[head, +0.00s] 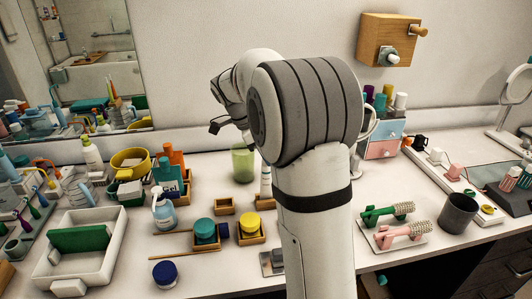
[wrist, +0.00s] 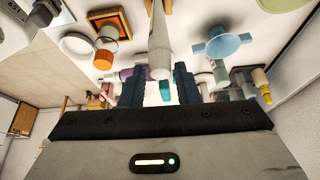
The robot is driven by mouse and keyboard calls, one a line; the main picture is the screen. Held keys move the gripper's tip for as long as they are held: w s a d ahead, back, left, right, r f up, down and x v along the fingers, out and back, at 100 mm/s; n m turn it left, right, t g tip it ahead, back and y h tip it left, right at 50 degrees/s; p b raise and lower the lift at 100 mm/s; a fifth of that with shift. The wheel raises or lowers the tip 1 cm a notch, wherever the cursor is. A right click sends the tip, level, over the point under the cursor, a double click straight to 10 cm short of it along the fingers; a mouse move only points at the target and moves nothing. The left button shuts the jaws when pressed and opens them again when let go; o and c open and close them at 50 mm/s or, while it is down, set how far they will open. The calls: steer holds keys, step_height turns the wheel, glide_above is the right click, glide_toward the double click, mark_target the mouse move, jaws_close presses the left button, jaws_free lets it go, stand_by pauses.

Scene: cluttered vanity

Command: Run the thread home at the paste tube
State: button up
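A white tube (wrist: 159,38), which looks like the paste tube, runs down from the top middle of the wrist view, its rounded end above the gap between my fingers. In the head view a pale upright tube (head: 265,182) shows beside my arm; I cannot tell if it is the same one. My gripper (wrist: 158,88) has two dark blue fingers standing apart, with the white tube's end in line with the gap. A small teal piece (wrist: 165,91) shows between them, apart from both fingers. I cannot tell if it is a cap. The fingertips are hidden behind my arm in the head view.
A green cup (head: 243,163) stands left of my arm, near a small wooden tray (head: 224,206). Clear counter lies around (head: 215,270).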

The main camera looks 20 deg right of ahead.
steer(key=o, duration=0.3)
steer(key=shift+o, duration=0.2)
